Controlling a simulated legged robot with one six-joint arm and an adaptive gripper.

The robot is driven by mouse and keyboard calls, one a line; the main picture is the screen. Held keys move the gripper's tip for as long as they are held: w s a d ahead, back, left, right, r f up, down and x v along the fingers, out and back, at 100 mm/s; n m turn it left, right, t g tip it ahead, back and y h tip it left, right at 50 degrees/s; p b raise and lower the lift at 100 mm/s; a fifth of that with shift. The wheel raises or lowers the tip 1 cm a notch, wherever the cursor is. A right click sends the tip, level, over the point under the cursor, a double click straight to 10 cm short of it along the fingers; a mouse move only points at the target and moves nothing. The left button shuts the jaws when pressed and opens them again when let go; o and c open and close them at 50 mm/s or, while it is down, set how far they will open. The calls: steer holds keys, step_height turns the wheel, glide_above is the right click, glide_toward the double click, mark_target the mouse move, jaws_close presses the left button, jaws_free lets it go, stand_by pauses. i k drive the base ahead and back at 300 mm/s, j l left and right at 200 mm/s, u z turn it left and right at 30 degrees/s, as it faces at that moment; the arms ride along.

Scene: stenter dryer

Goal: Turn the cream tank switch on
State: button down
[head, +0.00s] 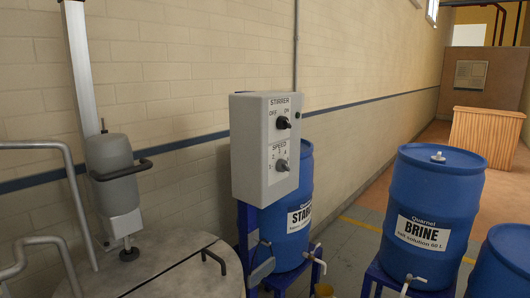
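A grey control box (252,150) on a blue post stands in the middle of the head view, in front of the wall. Its upper panel reads STIRRER, with OFF at left and ON at right, and carries a black rotary switch (283,122). I cannot tell for sure which mark the switch points to. A metal tank (180,272) with a round lid is at the lower left, beside the box. No label reading cream shows. My gripper is not in view.
A grey stirrer motor (112,165) hangs on a column over the tank. A blue STARCH drum (308,195), partly hidden, stands behind the box. A BRINE drum (435,195) and another blue drum (505,265) stand at right. A wooden crate (485,133) is farther back.

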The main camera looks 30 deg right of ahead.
mark_target(283, 123)
steer(key=l+z, duration=0.1)
steer(key=l, duration=0.5)
steer(key=l+z, duration=0.1)
steer(key=l, duration=0.25)
steer(key=i+l+z, duration=0.1)
steer(key=l, duration=0.2)
steer(key=i+l+z, duration=0.1)
steer(key=l, duration=0.25)
